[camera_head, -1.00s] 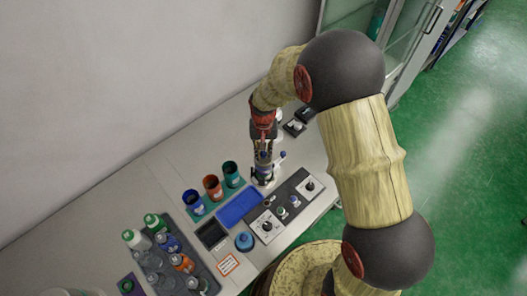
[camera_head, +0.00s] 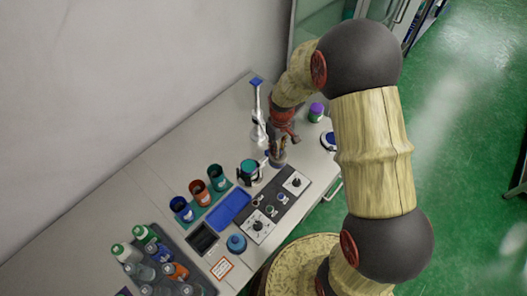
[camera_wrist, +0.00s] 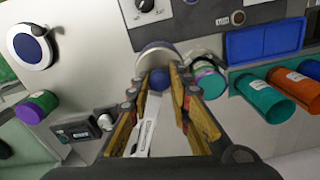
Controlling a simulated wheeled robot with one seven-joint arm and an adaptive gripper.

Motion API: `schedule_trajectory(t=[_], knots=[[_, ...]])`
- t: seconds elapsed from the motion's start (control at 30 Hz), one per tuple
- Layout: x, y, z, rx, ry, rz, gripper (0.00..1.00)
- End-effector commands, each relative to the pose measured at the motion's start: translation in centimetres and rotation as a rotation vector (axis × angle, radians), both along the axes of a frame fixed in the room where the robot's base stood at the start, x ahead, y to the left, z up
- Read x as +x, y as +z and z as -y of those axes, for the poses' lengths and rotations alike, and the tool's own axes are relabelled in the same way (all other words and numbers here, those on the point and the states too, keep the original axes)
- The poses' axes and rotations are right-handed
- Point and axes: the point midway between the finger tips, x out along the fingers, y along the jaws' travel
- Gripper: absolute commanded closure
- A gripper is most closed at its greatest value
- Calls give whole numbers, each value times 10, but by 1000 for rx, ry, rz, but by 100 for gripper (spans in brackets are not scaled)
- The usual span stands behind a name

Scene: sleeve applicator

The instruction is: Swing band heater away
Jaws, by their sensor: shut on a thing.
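My gripper (camera_head: 277,160) points down over the table beside the dark control panel. In the wrist view its fingers (camera_wrist: 163,88) are closed around a blue knob (camera_wrist: 160,80). A grey round part (camera_wrist: 152,50) shows just past the fingertips; I cannot tell whether it is the band heater. The white stand (camera_head: 257,105) with a blue top rises behind and left of my gripper. A dark and white ring-shaped holder (camera_head: 249,172) with a teal centre sits left of my gripper; its link to the knob is partly hidden.
The control panel (camera_head: 279,204) with dials lies in front. A blue tray (camera_head: 229,210), several coloured cups and a crate of bottles are to the left. A purple-lidded jar (camera_head: 316,112) and a round white-and-blue thing (camera_head: 329,141) stand to the right.

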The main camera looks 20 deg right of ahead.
Motion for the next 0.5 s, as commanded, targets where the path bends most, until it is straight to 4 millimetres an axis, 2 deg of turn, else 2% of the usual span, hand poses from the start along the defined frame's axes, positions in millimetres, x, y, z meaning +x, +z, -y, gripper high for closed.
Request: schedule_trajectory(t=[0.03, 0.2, 0.5], knots=[[2, 0, 12, 0, 37, 1, 100], [10, 0, 41, 0, 179, 1, 100], [25, 0, 76, 0, 359, 1, 100]])
